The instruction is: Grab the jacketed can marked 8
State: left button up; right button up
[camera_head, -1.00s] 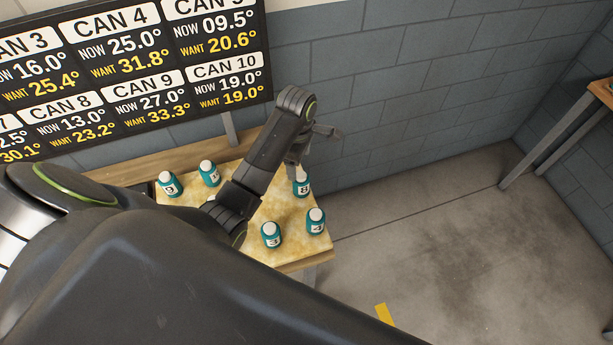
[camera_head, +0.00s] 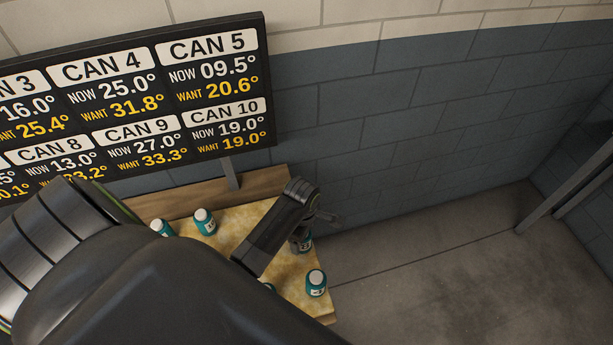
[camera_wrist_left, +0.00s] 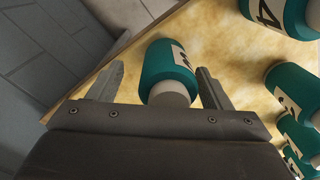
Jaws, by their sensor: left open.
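The can marked 8 (camera_head: 304,244) stands at the right back edge of the yellowish board, a teal-jacketed can with a white cap and white label. My left gripper (camera_head: 301,230) is over it and hides much of it; its number is hard to read now. In the left wrist view, a teal can (camera_wrist_left: 158,62) with a white cap lies between the two open fingers of my left gripper (camera_wrist_left: 160,75), with its label partly turned away. I cannot tell whether a finger touches it. My right gripper is in neither view.
Other teal cans stand close by: one nearer the front (camera_head: 316,283) and two at the left (camera_head: 205,222). In the left wrist view, a can marked 4 (camera_wrist_left: 285,14) and several more are at the right. A temperature sign (camera_head: 140,95) stands behind the board (camera_head: 225,245).

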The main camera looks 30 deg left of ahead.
pick_arm(q)
jog(key=shift+s+d+r, duration=0.1)
jog(key=shift+s, duration=0.05)
jog(key=shift+s+d+r, duration=0.1)
jog(key=shift+s, duration=0.05)
jog(key=shift+s+r, duration=0.1)
jog(key=shift+s, duration=0.05)
jog(key=shift+c, duration=0.9)
jog(key=c, duration=0.5)
jog(key=shift+c, duration=2.3)
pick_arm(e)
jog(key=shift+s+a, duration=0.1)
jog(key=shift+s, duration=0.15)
